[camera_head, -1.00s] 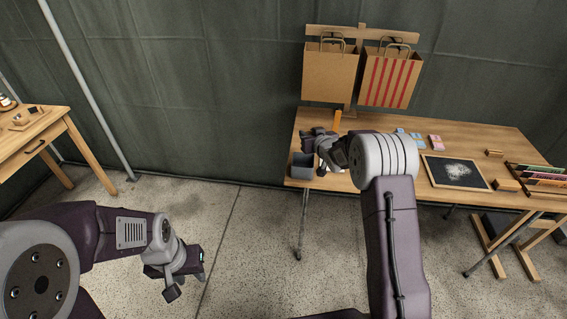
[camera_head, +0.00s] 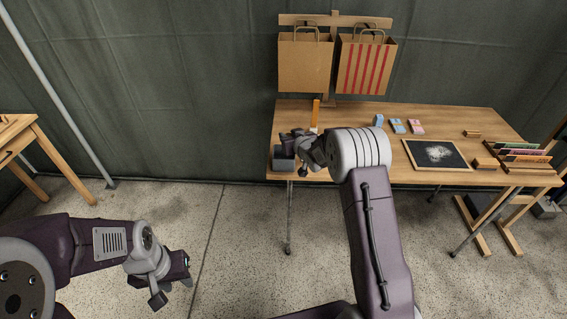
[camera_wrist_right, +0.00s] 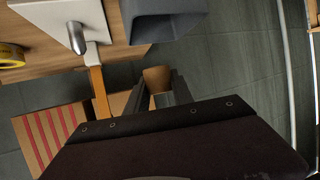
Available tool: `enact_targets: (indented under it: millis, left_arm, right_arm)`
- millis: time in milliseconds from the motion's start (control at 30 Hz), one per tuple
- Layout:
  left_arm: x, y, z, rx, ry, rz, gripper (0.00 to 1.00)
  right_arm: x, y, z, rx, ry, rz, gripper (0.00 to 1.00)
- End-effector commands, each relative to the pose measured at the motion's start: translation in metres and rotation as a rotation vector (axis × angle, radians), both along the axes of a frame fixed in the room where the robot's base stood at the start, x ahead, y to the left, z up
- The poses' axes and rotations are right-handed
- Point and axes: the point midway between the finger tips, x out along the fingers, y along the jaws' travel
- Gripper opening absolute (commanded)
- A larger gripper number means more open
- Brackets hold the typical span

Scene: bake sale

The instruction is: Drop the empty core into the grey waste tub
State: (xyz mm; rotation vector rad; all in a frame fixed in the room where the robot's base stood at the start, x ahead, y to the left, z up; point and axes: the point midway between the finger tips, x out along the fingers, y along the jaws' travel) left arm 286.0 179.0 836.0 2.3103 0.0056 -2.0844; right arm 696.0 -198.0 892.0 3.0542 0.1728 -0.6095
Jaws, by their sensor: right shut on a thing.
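My right gripper (camera_head: 290,142) is shut on the empty core (camera_wrist_right: 157,78), a short brown cardboard tube between the fingertips in the right wrist view. In the head view the gripper hides the core. The grey waste tub (camera_head: 283,163) stands at the left end of the long table, just below the gripper in the picture. The tub also shows at the top of the right wrist view (camera_wrist_right: 168,24), close to the core; the core appears outside its rim. My left gripper (camera_head: 170,283) is open and empty above the floor at lower left, far from the table.
An orange post (camera_head: 315,114) rises beside the right gripper; its white base (camera_wrist_right: 62,18) and a yellow tape roll (camera_wrist_right: 11,55) show in the wrist view. Two paper bags (camera_head: 305,65) hang behind. A chalkboard (camera_head: 436,154) lies on the long table (camera_head: 385,175).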

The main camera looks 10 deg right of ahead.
Motion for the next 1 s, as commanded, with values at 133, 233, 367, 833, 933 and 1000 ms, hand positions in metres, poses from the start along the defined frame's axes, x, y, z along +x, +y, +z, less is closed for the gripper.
enact_targets:
  millis: [133,233,367,833,933,1000]
  left_arm:
    - [0.000,0.000,0.001,0.000,0.000,0.000,0.36]
    - [0.000,0.000,0.001,0.000,0.000,0.000,0.36]
    - [0.000,0.000,0.001,0.000,0.000,0.000,0.36]
    - [0.000,0.000,0.001,0.000,0.000,0.000,0.36]
    - [0.000,0.000,0.001,0.000,0.000,0.000,0.36]
    - [0.000,0.000,0.002,0.000,0.000,0.000,0.36]
  right_arm:
    - [0.000,0.000,0.001,0.000,-0.001,0.000,0.42]
    - [0.000,0.000,0.001,0.000,-0.001,0.000,0.54]
    - [0.000,0.000,0.001,0.000,-0.001,0.000,0.54]
    - [-0.058,-0.007,0.027,0.000,-0.001,-0.001,0.54]
    - [-0.073,-0.009,0.033,0.000,-0.001,-0.001,0.54]
    - [-0.079,-0.010,0.035,0.000,-0.001,-0.001,0.54]
